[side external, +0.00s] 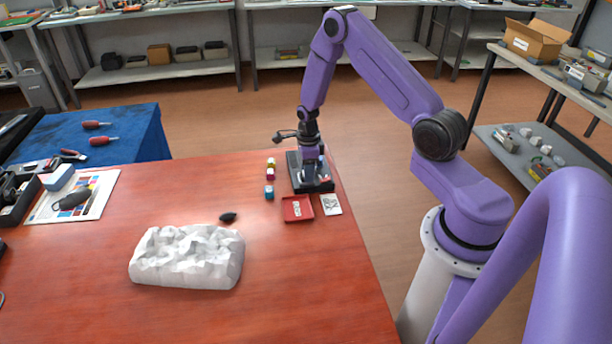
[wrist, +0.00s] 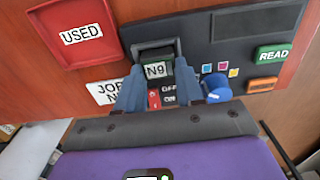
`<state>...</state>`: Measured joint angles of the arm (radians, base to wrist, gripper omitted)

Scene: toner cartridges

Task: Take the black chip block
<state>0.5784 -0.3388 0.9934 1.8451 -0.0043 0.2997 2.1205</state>
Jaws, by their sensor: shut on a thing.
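The black chip block (wrist: 155,52) shows between my fingertips in the wrist view, at the black reader device (wrist: 228,48). My gripper (wrist: 159,66) is shut on it. An "N9" label shows between the fingers; I cannot tell whether it is on the block or the device. In the side view my gripper (side external: 311,181) points down over the device (side external: 296,164) at the table's far right edge. The block is hidden there, and I cannot tell whether it is seated or lifted.
A red tray marked "USED" (side external: 290,216) and a white card (side external: 331,212) lie in front of the device. Yellow, magenta and cyan blocks (side external: 269,197) stand left of it. A small black object (side external: 228,217) and a crumpled white mass (side external: 188,279) lie farther left.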

